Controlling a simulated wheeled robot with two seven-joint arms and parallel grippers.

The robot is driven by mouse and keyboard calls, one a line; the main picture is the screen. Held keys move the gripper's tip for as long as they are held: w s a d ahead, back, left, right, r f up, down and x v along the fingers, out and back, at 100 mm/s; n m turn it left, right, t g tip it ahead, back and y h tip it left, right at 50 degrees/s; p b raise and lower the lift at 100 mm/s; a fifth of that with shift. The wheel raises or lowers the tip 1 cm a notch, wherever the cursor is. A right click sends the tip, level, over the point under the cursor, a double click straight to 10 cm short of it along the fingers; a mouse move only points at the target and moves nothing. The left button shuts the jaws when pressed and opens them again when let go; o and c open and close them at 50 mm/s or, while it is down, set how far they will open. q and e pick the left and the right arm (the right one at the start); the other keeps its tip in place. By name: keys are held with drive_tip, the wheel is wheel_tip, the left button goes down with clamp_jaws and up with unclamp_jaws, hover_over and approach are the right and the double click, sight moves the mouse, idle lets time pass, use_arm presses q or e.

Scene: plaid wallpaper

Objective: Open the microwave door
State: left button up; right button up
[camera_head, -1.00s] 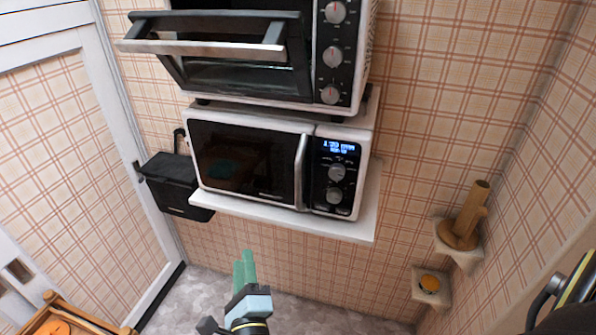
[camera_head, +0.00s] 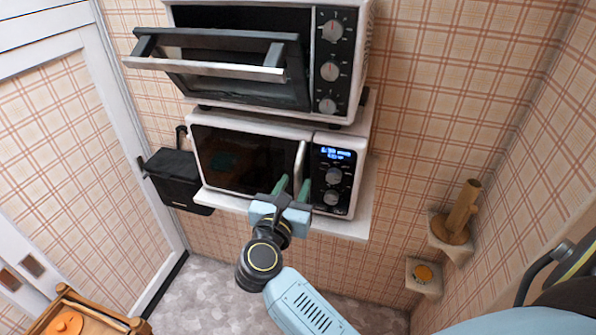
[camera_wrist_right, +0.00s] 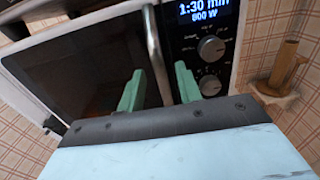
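The microwave (camera_head: 245,160) sits on a white wall shelf below a toaster oven. Its dark door is shut, with a vertical silver handle (camera_head: 299,163) at the door's right edge, left of the lit control panel (camera_head: 333,168). My right gripper (camera_head: 293,187) is open with green fingers at the lower part of the handle. In the right wrist view, the gripper (camera_wrist_right: 158,88) has one finger left and one right of the handle (camera_wrist_right: 156,45). I cannot tell if they touch it. My left gripper is not in view.
Above is a toaster oven (camera_head: 240,65) with its door tilted open, jutting out over the microwave. A black box (camera_head: 175,180) hangs to the left. Small corner shelves (camera_head: 452,236) hold wooden items at right. A wooden cart (camera_head: 85,315) stands bottom left.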

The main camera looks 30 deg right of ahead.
sight(297, 181)
drive_tip(key=shift+p+x, duration=0.3)
drive_tip(key=shift+x, duration=1.4)
clamp_jaws()
